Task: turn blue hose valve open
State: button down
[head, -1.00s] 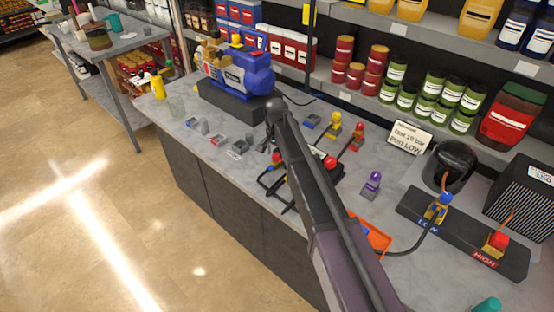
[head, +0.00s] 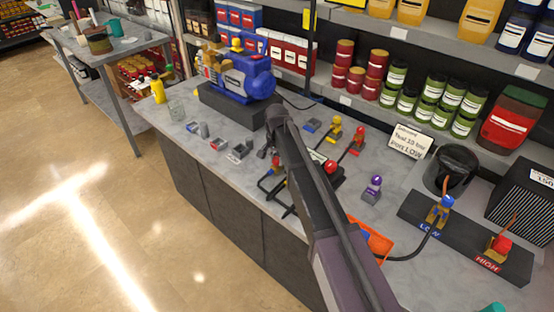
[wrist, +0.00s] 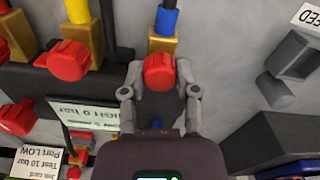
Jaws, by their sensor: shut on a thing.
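In the wrist view, a red knob (wrist: 159,72) sits on a brass valve body (wrist: 162,45). In the head view, my gripper (head: 268,150) is low over the black hose-and-gauge set on the bench, and my arm hides the blue hose valve.
The blue pump (head: 243,77) stands at the bench's back left. An orange tray (head: 372,240) and purple-topped item (head: 373,187) lie right of my arm.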

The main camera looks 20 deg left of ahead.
jog(key=shift+n, duration=0.3)
jog(key=n, duration=0.8)
jog(key=shift+n, duration=0.4)
jog(key=n, duration=0.4)
jog(key=shift+n, duration=2.2)
jog(key=shift+c, duration=1.8)
grip_release()
